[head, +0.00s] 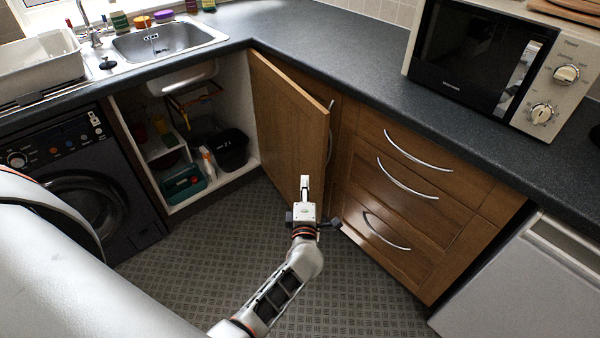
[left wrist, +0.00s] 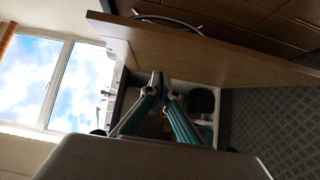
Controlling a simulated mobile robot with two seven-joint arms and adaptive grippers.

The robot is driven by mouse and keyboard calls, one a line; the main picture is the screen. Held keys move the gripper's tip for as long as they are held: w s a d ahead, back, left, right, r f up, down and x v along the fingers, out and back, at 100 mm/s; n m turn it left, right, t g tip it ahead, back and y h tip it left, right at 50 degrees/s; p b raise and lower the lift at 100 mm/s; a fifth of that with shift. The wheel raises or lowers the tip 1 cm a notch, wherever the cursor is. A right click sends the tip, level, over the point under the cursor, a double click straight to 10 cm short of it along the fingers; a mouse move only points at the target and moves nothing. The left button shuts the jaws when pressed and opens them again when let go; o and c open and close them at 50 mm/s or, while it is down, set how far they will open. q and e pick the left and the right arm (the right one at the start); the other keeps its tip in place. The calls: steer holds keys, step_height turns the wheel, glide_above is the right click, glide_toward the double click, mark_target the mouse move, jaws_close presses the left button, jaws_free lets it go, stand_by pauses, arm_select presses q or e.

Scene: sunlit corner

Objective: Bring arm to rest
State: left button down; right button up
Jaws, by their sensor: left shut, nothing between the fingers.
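My left gripper (head: 304,183) is in front of the open wooden cupboard door (head: 288,120), low over the floor, with its fingers pointing away from me. In the left wrist view its fingertips (left wrist: 157,77) meet, and nothing is between them. The door (left wrist: 210,50) spans the top of that view, with its curved handle on it. I cannot tell the exact gap between gripper and door, but no grip on it shows. My left arm reaches in from the bottom of the head view. My right gripper is not in view.
The open cupboard (head: 160,155) holds a green box (head: 183,184) and a black bin (head: 232,150). A washing machine (head: 85,190) stands left, drawers (head: 400,190) right. A microwave (head: 480,60) sits on the dark worktop (head: 320,50). The patterned floor (head: 225,240) is clear.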

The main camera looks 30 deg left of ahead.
arm_select(q)
steer(key=shift+s+d, duration=0.55)
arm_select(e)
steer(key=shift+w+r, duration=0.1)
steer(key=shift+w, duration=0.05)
arm_select(q)
steer(key=s+d+f+m+g+h+p, duration=0.1)
steer(key=s+d+f+m+g+h, duration=0.1)
steer(key=s+m, duration=0.7)
steer(key=s+d+f+m+g+h+p, duration=0.1)
steer(key=s+d+f+m+g+h, duration=0.1)
steer(key=s+m+h, duration=0.3)
steer(key=s+d+f+m+g+h, duration=0.1)
steer(key=s+d+f+m+h, duration=0.2)
steer(key=s+m, duration=1)
steer(key=shift+s+f+m+g+p, duration=0.3)
steer(key=shift+s+f+g+p, duration=0.15)
steer(key=shift+s, duration=0.8)
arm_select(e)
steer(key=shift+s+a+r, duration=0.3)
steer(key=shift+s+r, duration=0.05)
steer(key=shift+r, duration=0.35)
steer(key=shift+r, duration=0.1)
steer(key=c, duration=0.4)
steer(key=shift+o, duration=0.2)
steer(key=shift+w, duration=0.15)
